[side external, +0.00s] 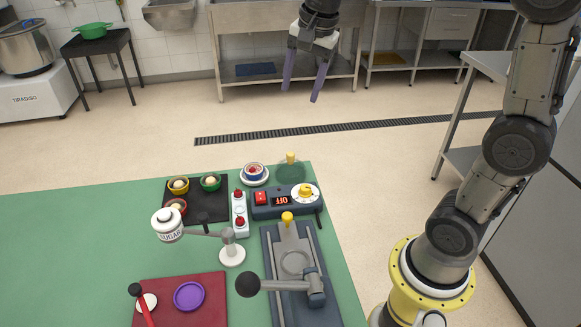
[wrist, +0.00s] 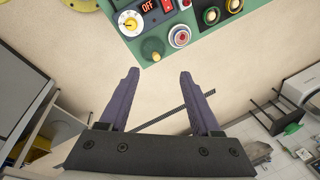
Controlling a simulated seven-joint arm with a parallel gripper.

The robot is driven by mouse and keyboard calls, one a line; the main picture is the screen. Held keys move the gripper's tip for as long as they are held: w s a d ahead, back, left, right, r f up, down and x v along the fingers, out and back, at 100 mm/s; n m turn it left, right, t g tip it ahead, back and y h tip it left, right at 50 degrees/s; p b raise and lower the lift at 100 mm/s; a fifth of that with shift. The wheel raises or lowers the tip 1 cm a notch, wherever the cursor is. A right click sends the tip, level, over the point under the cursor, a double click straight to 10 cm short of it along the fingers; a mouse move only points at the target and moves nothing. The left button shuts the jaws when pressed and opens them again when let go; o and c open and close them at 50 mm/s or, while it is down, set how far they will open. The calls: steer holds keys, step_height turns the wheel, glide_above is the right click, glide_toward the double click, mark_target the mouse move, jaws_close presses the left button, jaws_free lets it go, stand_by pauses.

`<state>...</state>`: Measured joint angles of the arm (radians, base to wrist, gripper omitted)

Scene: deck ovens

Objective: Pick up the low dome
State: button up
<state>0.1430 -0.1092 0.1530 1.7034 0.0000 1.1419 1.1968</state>
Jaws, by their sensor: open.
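What looks like the low dome (side external: 291,173) is a see-through greenish cover with a yellow knob on top. It sits at the far right corner of the green table, and I cannot be sure of its outline. In the wrist view the dome (wrist: 152,50) shows near the table corner, above and ahead of the fingers. My gripper (side external: 304,92) is open and empty, with two purple fingers pointing down. It hangs high, beyond the table's far edge over the floor. In the wrist view my gripper (wrist: 158,75) shows both fingers spread, nothing between them.
A saucer with a small red-blue bowl (side external: 254,173) stands just left of the dome. A control box (side external: 287,201) with a yellow dial is in front. A black tray (side external: 208,211) with small bowls is left. A lever press (side external: 292,270) stands nearer.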

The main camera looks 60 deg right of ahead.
steer(key=w+d+f+m+g, duration=0.1)
steer(key=w+d+f+m, duration=0.15)
steer(key=w+f, duration=0.3)
steer(key=g, duration=0.2)
glide_above(290, 153)
step_height(290, 153, down, 14)
steer(key=shift+r, duration=0.1)
steer(key=shift+s+f, duration=0.1)
steer(key=shift+f, duration=2.9)
jaws_close()
